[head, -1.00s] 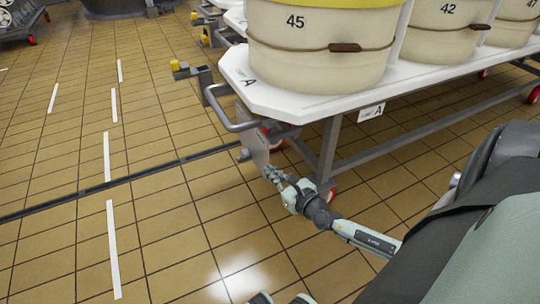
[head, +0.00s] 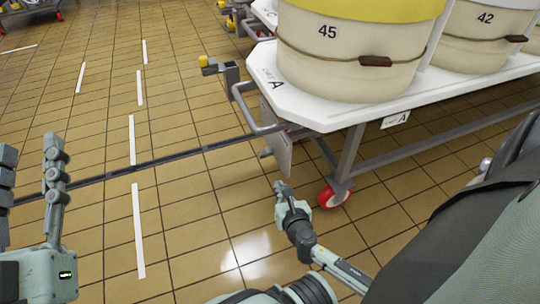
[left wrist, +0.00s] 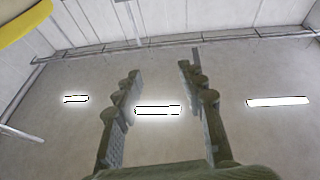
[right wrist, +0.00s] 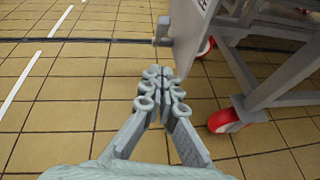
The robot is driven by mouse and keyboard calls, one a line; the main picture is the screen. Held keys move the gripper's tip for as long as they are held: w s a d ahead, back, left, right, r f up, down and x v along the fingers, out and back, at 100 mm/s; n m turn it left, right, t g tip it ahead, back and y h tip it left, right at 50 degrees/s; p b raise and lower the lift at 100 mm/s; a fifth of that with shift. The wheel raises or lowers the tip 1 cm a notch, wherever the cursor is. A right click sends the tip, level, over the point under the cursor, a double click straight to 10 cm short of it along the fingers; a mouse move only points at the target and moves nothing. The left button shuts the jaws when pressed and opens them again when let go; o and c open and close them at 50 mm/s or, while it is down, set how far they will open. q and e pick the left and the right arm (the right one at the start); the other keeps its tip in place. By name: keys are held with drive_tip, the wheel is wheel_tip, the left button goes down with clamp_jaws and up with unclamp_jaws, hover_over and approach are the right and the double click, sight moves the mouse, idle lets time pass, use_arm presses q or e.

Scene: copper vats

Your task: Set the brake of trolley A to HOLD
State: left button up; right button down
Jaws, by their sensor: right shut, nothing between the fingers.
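Trolley A (head: 300,112) has a white deck marked A at its corner, with a grey handle bar (head: 252,112) at its end. Below the handle hangs a grey plate (head: 277,142) with a small round stub (head: 266,153) on its outer side. The plate (right wrist: 188,38) and stub (right wrist: 162,30) also show in the right wrist view. Any brake marking or setting cannot be read. My right gripper (head: 280,187) is shut and empty, below and apart from the plate; its fingertips (right wrist: 158,74) meet. My left gripper (head: 28,146) is open and empty, raised far left of the trolley.
Cream tubs 45 (head: 340,55) and 42 (head: 475,35) stand on the deck. A red-rimmed wheel (head: 334,198) is right of my right gripper. Grey posts with yellow knobs (head: 204,61) stand beyond the handle. The tiled floor left of the trolley is clear.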

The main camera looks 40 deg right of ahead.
drive_tip(key=b, duration=0.2)
approach(265, 153)
drive_tip(key=w+d+f, duration=0.2)
drive_tip(key=w+f, duration=0.1)
drive_tip(key=w, duration=0.1)
use_arm(q)
drive_tip(key=r+t, duration=0.1)
drive_tip(key=s+a+r+t, duration=0.1)
drive_tip(key=r, duration=0.1)
drive_tip(key=shift+s+a+r+t+h, duration=0.1)
drive_tip(key=shift+s+t+h, duration=0.1)
drive_tip(key=shift+t+h, duration=0.15)
use_arm(e)
drive_tip(key=shift+w+d, duration=0.1)
drive_tip(key=shift+d, duration=0.25)
drive_tip(key=shift+r, duration=0.1)
